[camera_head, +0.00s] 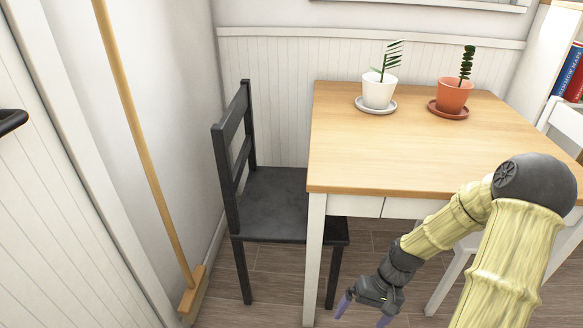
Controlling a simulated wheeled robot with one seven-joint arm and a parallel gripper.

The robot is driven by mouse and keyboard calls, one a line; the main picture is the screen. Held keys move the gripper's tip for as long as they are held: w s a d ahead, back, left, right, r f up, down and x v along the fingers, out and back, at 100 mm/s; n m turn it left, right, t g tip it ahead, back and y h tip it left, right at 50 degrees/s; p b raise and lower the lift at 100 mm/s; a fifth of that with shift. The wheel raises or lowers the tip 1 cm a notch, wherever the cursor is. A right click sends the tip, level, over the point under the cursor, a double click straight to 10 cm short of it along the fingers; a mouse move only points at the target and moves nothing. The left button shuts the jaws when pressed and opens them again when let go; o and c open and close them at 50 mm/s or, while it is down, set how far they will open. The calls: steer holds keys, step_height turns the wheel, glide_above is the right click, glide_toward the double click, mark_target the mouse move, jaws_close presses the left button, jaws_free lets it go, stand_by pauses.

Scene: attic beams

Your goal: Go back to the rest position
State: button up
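My gripper (364,312) hangs low at the bottom of the view, in front of the table's front edge and below its top. Its two purple-tipped fingers are spread apart, and I see nothing between them. The right fingertip is close to the picture's lower edge. My arm, in a pale yellow ribbed cover, bends at a dark joint at the right and slopes down left to the gripper.
A wooden table (400,157) bears a white potted plant (379,92) and a terracotta one (453,96). A black chair (268,203) stands at its left, a white chair (566,121) at its right. A broom (146,150) leans on the left wall. Some floor shows between.

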step_height(320, 180, up, 58)
steer(key=s+a+t+h+p, duration=0.2)
steer(key=t+h+p, duration=0.2)
steer(key=p, duration=3.8)
steer(key=shift+s+a+r+n+t+h, duration=0.2)
steer(key=shift+s+r+n+t+h, duration=0.1)
steer(key=shift+t, duration=0.3)
